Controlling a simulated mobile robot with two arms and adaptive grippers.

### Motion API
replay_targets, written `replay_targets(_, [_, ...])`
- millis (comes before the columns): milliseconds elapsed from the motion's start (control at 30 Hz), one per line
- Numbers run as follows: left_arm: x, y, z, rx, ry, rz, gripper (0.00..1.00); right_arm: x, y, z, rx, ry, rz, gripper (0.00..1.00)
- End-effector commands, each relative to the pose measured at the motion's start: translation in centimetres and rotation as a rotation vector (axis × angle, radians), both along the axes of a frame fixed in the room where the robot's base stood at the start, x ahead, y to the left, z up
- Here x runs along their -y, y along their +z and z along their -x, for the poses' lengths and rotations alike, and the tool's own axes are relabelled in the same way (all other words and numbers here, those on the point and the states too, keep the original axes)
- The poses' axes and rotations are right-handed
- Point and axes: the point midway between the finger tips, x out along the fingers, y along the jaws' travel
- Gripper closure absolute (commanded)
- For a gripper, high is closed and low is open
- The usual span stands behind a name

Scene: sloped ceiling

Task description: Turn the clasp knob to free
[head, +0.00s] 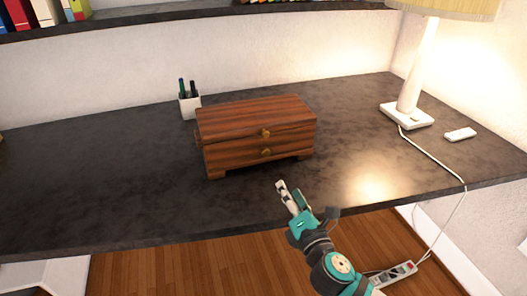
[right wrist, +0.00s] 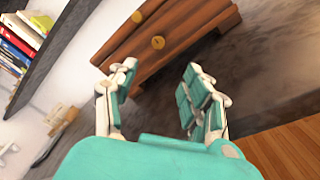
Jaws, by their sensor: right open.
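A reddish-brown wooden box (head: 255,135) with short feet stands on the dark desk in the middle of the head view. My left gripper is not in view.
A white pen cup (head: 190,106) stands behind the box at left. A lamp (head: 410,112) and a small white remote-like object (head: 460,134) are at right, with a cord over the desk edge. The dark desk (head: 90,180) is clear left of the box.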

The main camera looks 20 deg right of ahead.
Motion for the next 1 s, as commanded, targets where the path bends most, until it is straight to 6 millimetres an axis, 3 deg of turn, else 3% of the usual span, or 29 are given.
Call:
replay_targets(133, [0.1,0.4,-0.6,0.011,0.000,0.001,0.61,-0.1,0.2,-2.2,0.003,-0.001,-0.002,0.51])
replay_targets(700, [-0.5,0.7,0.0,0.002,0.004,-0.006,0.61,-0.5,0.0,-14.1,0.000,-0.001,-0.004,0.51])
replay_targets(1000, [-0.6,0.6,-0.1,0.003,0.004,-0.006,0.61,-0.6,-0.1,-16.8,-0.001,0.000,-0.003,0.51])
